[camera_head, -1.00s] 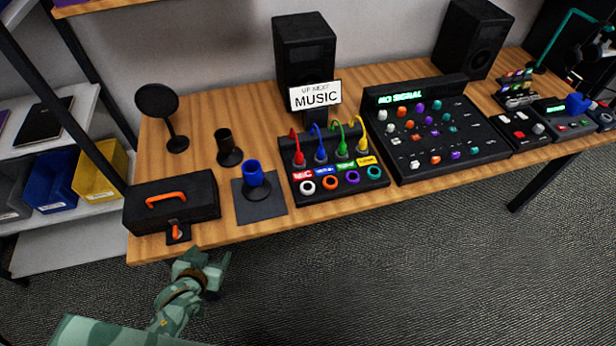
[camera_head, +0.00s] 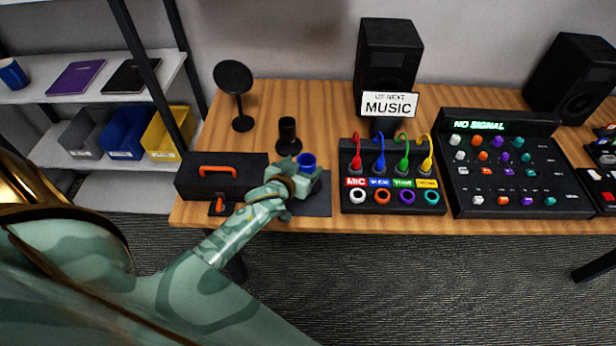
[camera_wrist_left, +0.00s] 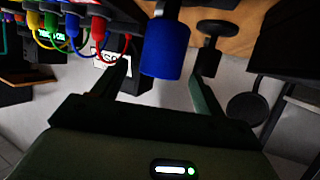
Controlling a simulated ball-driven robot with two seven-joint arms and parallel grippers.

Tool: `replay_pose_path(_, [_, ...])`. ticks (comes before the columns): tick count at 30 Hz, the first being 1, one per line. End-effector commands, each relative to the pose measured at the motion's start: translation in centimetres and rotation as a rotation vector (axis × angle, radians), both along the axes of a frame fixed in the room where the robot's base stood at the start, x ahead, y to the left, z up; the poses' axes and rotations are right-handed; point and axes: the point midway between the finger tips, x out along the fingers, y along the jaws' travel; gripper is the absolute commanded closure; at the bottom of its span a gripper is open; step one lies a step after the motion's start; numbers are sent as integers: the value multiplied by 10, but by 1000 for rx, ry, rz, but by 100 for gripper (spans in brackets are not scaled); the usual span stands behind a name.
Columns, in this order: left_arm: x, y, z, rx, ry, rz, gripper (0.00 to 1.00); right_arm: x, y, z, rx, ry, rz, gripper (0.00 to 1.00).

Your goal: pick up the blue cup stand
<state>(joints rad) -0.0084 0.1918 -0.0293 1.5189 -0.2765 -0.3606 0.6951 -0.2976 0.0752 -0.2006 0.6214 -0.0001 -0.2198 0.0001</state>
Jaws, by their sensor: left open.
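The blue cup stand (camera_head: 307,160) stands upright on a dark square mat (camera_head: 319,203) near the table's front edge. My left gripper (camera_head: 294,181) is right at it, on its near side, and hides its lower part in the head view. In the left wrist view the blue cup (camera_wrist_left: 167,50) appears between the two open fingers of the left gripper (camera_wrist_left: 160,70), with gaps on both sides. Its foot is cut off by the top of that view. My right gripper is not in view.
A black case (camera_head: 195,184) with an orange handle lies just left of the mat. A small black stand (camera_head: 288,138) is behind the cup. The cable box (camera_head: 350,152) with coloured plugs is close on the right, and a round black stand (camera_head: 234,78) is further back left.

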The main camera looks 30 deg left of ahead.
Motion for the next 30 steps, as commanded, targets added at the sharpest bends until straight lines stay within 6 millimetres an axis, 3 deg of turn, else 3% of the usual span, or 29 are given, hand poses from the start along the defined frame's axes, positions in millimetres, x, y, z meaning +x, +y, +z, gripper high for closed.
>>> replay_pose_path(12, [46, 8, -27, 2, 1, -1, 28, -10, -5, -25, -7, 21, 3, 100])
replay_pose_path(20, [51, 8, -26, 0, 0, -1, 28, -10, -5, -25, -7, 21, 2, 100])
replay_pose_path(21, [50, 8, -26, 0, 0, -1, 31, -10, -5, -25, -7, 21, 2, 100])
replay_pose_path(28, [50, 8, -27, -1, 1, -1, 95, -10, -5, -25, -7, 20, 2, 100])
replay_pose_path(30, [50, 8, -27, -1, 1, -1, 100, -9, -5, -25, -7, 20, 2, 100])
